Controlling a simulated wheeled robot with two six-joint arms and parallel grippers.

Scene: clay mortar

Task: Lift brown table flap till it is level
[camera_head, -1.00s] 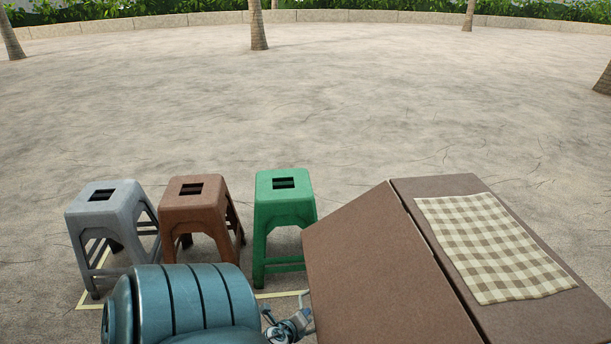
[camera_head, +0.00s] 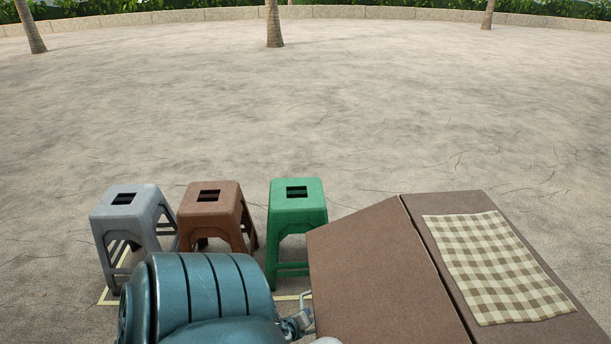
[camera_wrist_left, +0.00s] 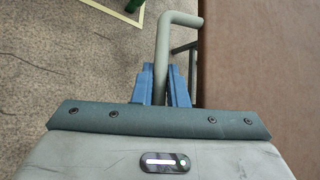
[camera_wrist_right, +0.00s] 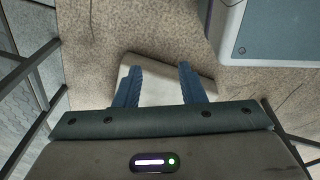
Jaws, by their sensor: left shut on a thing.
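The brown table flap (camera_head: 370,275) slopes down to the left from its seam with the fixed table top (camera_head: 440,228). It is not level with the top. Its brown surface also fills the right of the left wrist view (camera_wrist_left: 270,70). My left gripper (camera_head: 300,318) is at the flap's left edge, partly hidden by my arm. In the left wrist view its blue fingers (camera_wrist_left: 166,80) are shut on a bent grey handle (camera_wrist_left: 179,20) beside the flap. My right gripper (camera_wrist_right: 160,80) is open and empty, above a pale slab (camera_wrist_right: 165,86) on the ground.
A grey stool (camera_head: 128,205), a brown stool (camera_head: 212,200) and a green stool (camera_head: 297,205) stand left of the flap. A checkered cloth (camera_head: 490,262) lies on the fixed top. Open sandy ground extends beyond.

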